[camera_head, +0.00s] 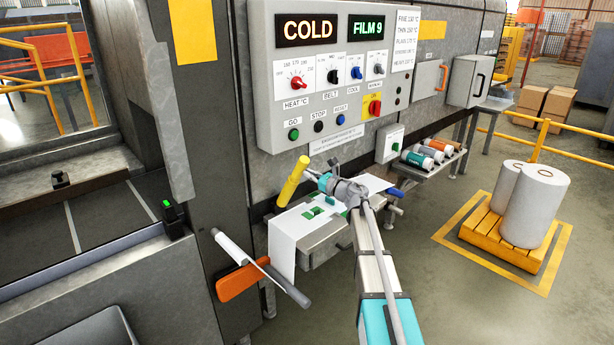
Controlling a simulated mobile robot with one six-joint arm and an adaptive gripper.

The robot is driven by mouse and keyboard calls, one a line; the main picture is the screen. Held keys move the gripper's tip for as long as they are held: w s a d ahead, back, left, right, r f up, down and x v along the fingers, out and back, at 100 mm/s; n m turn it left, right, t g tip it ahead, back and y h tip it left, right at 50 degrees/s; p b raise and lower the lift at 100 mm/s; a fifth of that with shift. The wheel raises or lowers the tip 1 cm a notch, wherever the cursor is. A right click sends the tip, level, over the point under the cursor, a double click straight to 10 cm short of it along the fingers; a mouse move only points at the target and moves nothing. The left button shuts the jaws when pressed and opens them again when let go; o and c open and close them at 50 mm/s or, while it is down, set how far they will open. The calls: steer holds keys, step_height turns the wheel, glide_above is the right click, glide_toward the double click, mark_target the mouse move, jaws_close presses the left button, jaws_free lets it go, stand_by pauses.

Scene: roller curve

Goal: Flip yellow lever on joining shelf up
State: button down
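The yellow lever (292,182) is at the left end of the joining shelf (322,249). It is a thick yellow bar that slants upward, with its top leaning right. My gripper (309,173) is just right of the lever's upper half, in front of the panel. Its tip is close to the lever; I cannot tell whether they touch. The fingers are too small to tell open from shut. White sheet (283,247) with a green patch (318,212) lies on the shelf and hangs over its front left. My arm hides part of the shelf's right side.
A blue handle (395,192) is at the shelf's right end. The control panel (330,100), reading COLD and FILM 9, rises behind. An orange paddle (239,282) and grey bar stick out at the lower left. Several rolls (432,150) lie on a rack at right.

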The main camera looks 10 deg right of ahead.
steer(key=shift+w, duration=0.15)
steer(key=r+v, duration=0.1)
steer(key=v, duration=1.2)
steer(key=shift+d+r, duration=0.3)
steer(key=shift+r, duration=0.25)
